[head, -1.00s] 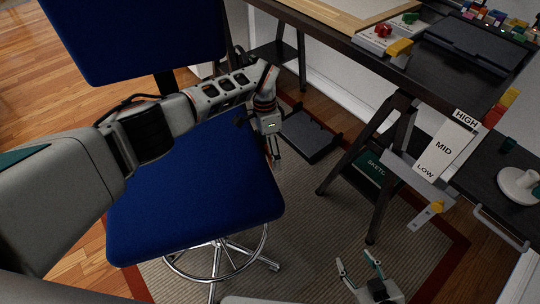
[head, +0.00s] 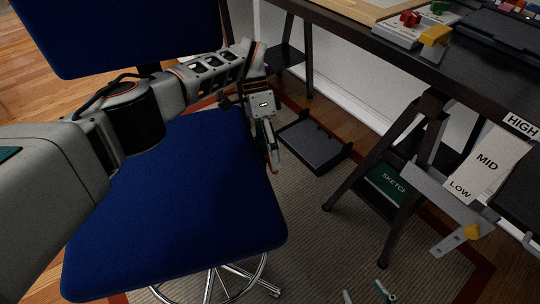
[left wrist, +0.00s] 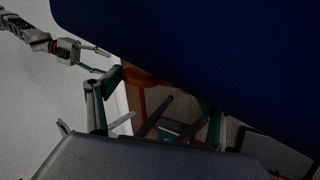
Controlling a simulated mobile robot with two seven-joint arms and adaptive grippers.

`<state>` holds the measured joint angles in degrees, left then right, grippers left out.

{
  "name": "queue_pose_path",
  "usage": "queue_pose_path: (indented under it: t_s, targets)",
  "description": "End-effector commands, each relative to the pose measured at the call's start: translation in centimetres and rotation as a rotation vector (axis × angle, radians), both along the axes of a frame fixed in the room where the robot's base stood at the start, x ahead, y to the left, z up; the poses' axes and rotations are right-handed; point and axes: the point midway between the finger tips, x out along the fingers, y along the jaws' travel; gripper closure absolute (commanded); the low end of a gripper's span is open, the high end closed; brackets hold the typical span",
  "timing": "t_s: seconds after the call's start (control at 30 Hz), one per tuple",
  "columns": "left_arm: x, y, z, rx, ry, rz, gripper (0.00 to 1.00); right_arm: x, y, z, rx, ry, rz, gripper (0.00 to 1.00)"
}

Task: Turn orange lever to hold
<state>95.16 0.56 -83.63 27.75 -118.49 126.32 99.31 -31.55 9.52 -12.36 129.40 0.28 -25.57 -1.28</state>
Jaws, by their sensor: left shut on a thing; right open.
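In the head view an orange-yellow lever (head: 435,36) stands on a light box at the desk's front edge, beside red and green parts; its lettering is too small to read. Another orange-yellow piece (head: 472,231) sits on a grey bar below a white HIGH, MID, LOW panel (head: 484,165). My left gripper (head: 270,150) points down at the right edge of the blue chair seat, well left of both. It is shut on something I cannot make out. My right gripper (head: 366,293) is open at the bottom edge; it also shows in the left wrist view (left wrist: 106,60).
The blue chair seat (head: 180,215) fills the left and also the top of the left wrist view (left wrist: 220,50). The dark desk (head: 365,45) stands on trestle legs (head: 400,200). A dark tray (head: 315,147) lies on the rug (head: 330,245) between chair and desk.

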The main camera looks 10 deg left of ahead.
Motion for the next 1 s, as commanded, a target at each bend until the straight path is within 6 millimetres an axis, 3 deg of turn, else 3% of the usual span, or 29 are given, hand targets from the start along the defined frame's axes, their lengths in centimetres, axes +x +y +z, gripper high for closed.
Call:
queue_pose_path:
  t_s: [0.27, 0.3, 0.33, 0.73, 1.0]
  targets:
    - [-0.1, 0.0, 0.0, 0.005, 0.009, 0.008, 0.59, 0.0, 0.0, 0.0, 0.000, 0.000, 0.000, 0.52]
    - [-0.1, 0.0, 0.0, 0.005, 0.009, 0.008, 0.15, 0.0, 0.0, 0.0, 0.000, 0.000, 0.000, 0.52]
    - [-0.1, 0.0, 0.0, 0.005, 0.009, 0.008, 0.08, 0.0, 0.0, 0.0, 0.000, -0.001, 0.000, 0.52]
    - [0.0, 0.0, 0.4, 0.002, 0.001, 0.002, 0.08, 0.0, 0.0, 0.0, 0.001, -0.002, 0.000, 0.52]
    - [0.1, 0.1, 4.5, 0.002, -0.002, 0.003, 0.08, 0.0, 0.0, 0.0, 0.000, -0.001, 0.000, 0.52]
